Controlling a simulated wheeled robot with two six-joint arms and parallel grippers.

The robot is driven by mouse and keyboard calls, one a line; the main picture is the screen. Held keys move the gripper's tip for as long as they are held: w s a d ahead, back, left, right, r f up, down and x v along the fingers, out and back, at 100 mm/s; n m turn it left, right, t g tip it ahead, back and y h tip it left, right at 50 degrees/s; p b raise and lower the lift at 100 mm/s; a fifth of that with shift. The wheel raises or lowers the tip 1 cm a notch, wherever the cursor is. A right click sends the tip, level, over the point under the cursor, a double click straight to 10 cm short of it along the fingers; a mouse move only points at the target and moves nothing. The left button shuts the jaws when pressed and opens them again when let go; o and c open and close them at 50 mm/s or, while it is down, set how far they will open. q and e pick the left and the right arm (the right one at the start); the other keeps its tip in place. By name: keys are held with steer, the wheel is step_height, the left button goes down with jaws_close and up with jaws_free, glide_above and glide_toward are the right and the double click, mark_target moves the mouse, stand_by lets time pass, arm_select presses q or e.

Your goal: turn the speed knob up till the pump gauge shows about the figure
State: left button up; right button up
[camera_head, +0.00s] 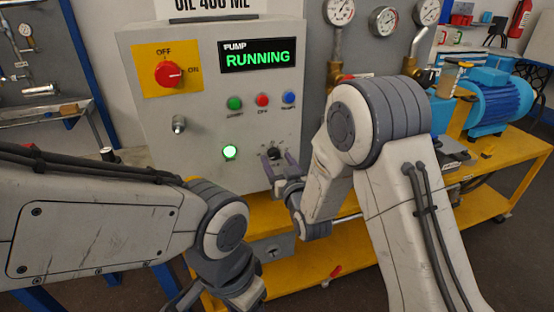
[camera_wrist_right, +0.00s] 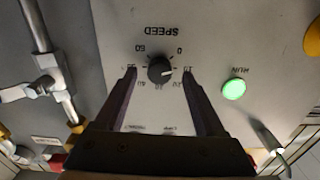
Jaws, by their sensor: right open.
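The black speed knob (camera_wrist_right: 160,70) sits on the grey control panel, under the SPEED scale, upside down in the right wrist view. Its pale mark seems to point towards 10. In the head view the knob (camera_head: 274,153) is partly covered by my right gripper (camera_head: 280,161). That gripper is open, its two fingers (camera_wrist_right: 160,74) on either side of the knob; I cannot tell whether they touch it. Three dials are at the top: left (camera_head: 339,10), middle (camera_head: 383,21), right (camera_head: 427,11). Which is the pump gauge is unclear, and their readings are too small. My left gripper (camera_head: 210,296) is partly cut off at the bottom.
The display (camera_head: 258,56) reads RUNNING. The red switch (camera_head: 168,74) is on a yellow plate. A green lamp (camera_head: 230,152) is lit, left of the knob. Coloured buttons (camera_head: 262,100) sit above it. A blue motor (camera_head: 497,99) stands on the yellow bench (camera_head: 510,162) at right.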

steer(key=shift+w, duration=0.35)
steer(key=shift+a, duration=0.1)
jaws_close()
steer(key=shift+f+m+b, duration=0.2)
steer(key=shift+m+b, duration=0.4)
steer(key=shift+b, duration=0.25)
steer(key=shift+r+m+b, duration=0.15)
steer(key=shift+m+b, duration=0.3)
steer(key=shift+m, duration=0.35)
jaws_free()
steer(key=shift+s, duration=0.1)
